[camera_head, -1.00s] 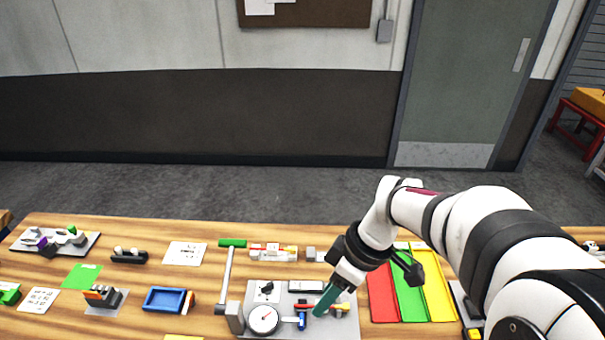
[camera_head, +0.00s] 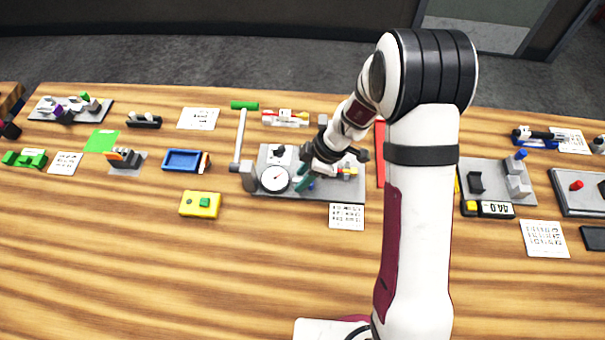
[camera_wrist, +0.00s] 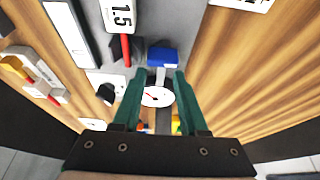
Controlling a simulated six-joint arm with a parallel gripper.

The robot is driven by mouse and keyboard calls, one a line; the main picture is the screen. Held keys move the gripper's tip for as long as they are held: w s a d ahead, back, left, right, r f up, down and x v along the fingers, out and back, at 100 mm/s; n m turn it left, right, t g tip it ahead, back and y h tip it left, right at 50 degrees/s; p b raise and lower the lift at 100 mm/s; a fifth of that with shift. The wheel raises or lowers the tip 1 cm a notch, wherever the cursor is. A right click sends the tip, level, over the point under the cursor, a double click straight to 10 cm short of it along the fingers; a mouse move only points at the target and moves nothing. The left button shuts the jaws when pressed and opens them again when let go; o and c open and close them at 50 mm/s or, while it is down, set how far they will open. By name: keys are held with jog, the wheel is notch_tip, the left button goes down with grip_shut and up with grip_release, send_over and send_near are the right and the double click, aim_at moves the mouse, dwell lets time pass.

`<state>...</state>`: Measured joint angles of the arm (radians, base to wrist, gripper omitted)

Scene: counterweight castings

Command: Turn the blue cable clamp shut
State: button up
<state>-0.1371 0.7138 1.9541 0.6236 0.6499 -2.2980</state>
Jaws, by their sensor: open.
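The blue cable clamp (camera_wrist: 162,57) shows in the wrist view as a blue block on a grey stem, just beyond my fingertips. In the head view only a small bit of blue (camera_head: 311,184) shows beside the fingers; the rest is hidden by my gripper. My gripper (camera_wrist: 160,75) is open, its two teal fingers apart, with the grey stem in line with the gap between them. I cannot tell whether either finger touches the clamp. In the head view my gripper (camera_head: 306,176) is low over the grey panel (camera_head: 340,190).
A round dial gauge (camera_head: 274,178) and a black knob (camera_head: 279,151) sit left on the panel. A red lever (camera_wrist: 126,50) is close left of the clamp. The front tabletop is largely bare.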

jog(key=shift+f, duration=0.1)
grip_shut()
